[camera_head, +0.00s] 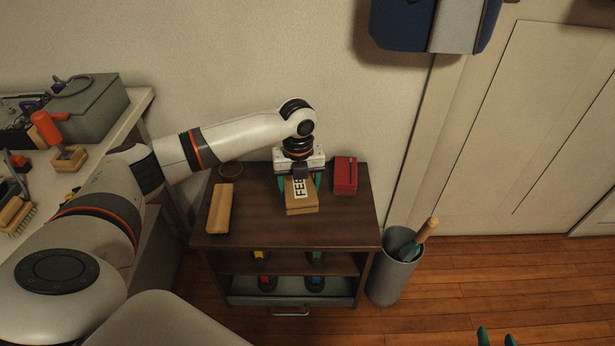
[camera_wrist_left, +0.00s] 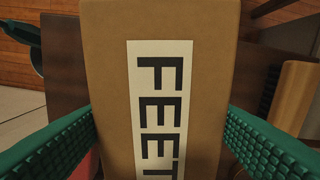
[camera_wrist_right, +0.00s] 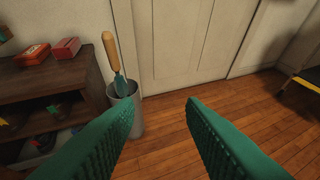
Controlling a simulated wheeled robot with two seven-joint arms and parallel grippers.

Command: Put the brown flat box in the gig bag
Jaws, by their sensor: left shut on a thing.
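The brown flat box (camera_head: 303,202) is on the dark wooden shelf unit's top, with a white label reading FEET. My left gripper (camera_head: 300,184) reaches down over it from behind, its green fingers on both sides of the box. In the left wrist view the box (camera_wrist_left: 108,75) fills the space between the fingers. I cannot tell whether it is lifted off the top. A dark blue and grey object (camera_head: 405,25), perhaps the gig bag, is cut off at the upper edge. My right gripper (camera_wrist_right: 160,103) is open and empty, over the floor.
A cluttered workbench (camera_head: 140,105) is at left.

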